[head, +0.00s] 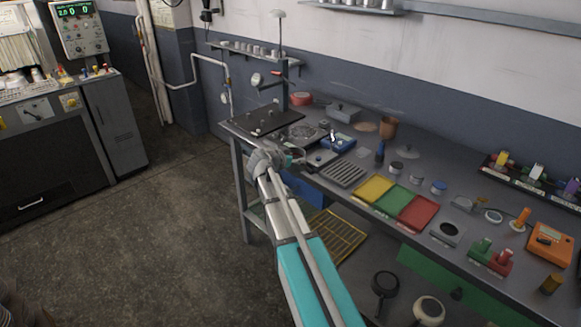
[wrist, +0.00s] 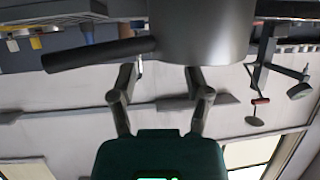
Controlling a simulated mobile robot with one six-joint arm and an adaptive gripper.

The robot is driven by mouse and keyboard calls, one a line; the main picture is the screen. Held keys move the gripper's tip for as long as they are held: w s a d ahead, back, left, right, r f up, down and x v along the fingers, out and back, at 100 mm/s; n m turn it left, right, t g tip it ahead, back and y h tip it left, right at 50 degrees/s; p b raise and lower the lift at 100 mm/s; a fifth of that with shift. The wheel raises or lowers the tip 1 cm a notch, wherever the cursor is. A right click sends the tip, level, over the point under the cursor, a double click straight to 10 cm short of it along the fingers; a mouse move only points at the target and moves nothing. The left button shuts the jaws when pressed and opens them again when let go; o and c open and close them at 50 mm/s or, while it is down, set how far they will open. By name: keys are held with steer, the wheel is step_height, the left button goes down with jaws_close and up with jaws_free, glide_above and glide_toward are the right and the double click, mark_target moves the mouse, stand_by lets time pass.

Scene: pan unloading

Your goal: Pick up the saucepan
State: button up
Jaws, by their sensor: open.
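The saucepan (wrist: 205,32) fills the top middle of the wrist view. It is a grey, smooth-walled pan with a dark straight handle (wrist: 95,54) pointing left in that view. My gripper (wrist: 163,72) is open, its two fingers apart and pointing at the pan's wall. The fingertips are very close to the pan; I cannot tell whether they touch it. In the head view my gripper (head: 278,158) is at the front edge of the workbench, near its left end, and it and the arm hide most of what is there.
The workbench (head: 400,165) holds a hotplate (head: 301,132), a slotted grey tray (head: 343,173), yellow, green and red trays (head: 417,211) and an orange meter (head: 549,242). A dark pan (head: 385,284) is low down below the bench.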

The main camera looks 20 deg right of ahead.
mark_target(301, 169)
steer(key=b+x, duration=0.2)
steer(key=x, duration=0.2)
steer(key=shift+f, duration=0.2)
steer(key=shift+w+d+f, duration=0.15)
steer(key=shift+w+d, duration=0.05)
steer(key=shift+d, duration=0.3)
jaws_close()
stand_by(0.3)
